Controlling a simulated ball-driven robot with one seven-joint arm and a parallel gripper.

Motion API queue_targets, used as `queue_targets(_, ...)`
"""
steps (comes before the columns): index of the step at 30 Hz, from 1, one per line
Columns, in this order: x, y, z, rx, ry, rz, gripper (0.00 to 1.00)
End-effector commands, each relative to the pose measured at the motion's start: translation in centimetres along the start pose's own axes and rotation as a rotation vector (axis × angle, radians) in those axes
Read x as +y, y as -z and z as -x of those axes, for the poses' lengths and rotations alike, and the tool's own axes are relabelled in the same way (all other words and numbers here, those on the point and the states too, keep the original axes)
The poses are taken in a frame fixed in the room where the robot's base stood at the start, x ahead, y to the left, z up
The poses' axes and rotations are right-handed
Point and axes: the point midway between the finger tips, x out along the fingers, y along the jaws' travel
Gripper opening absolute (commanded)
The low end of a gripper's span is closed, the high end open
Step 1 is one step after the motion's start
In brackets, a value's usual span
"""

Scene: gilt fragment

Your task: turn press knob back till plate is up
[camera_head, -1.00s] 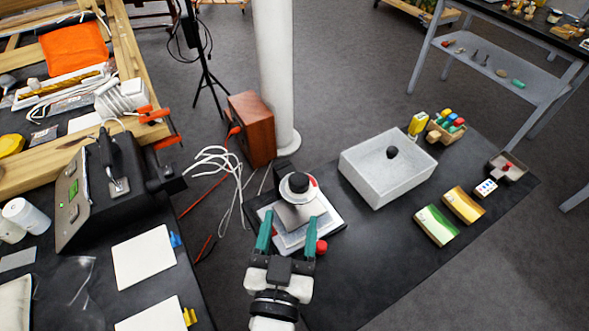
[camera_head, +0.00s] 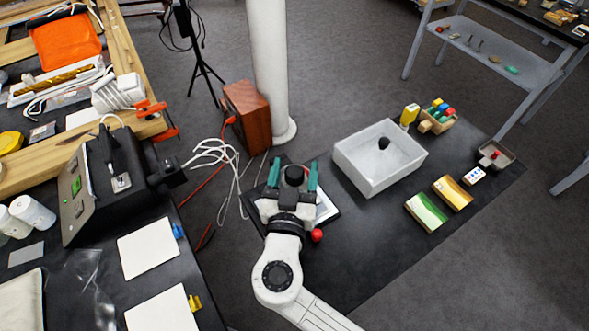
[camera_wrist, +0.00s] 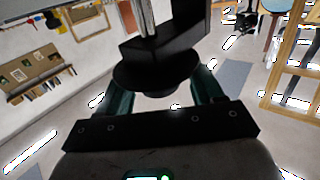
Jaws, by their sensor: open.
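The black press knob (camera_head: 294,174) shows between the teal fingers of my gripper (camera_head: 294,166) in the head view. The fingers are open, one on each side of it; I cannot tell whether they touch it. The press stands on a dark base with a pale sheet (camera_head: 326,207), and my wrist hides most of it, including its plate. In the wrist view my gripper (camera_wrist: 163,96) has a dark round disc (camera_wrist: 150,80) between its fingers, below a black block and a shiny rod (camera_wrist: 147,18). I cannot tell the plate's height.
A red ball (camera_head: 317,235) is beside the press base. A white open box (camera_head: 352,178) with a dark thing in it stands to the right. Green (camera_head: 427,211) and yellow (camera_head: 453,193) blocks lie farther right. A brown box (camera_head: 247,117) and white column (camera_head: 268,65) stand behind.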

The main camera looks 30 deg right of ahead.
Motion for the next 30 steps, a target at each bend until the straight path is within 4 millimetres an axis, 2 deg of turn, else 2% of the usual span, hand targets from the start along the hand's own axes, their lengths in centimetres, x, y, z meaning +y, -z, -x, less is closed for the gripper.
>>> queue_targets(2,0.0,0.01,0.01,0.0,0.0,0.0,0.62)
queue_targets(16,0.0,0.02,0.03,0.0,0.0,0.0,0.17)
queue_targets(23,0.04,-0.13,0.04,0.0,0.016,-0.001,0.16)
queue_targets(30,0.11,-0.44,0.07,0.001,0.12,-0.002,0.16)
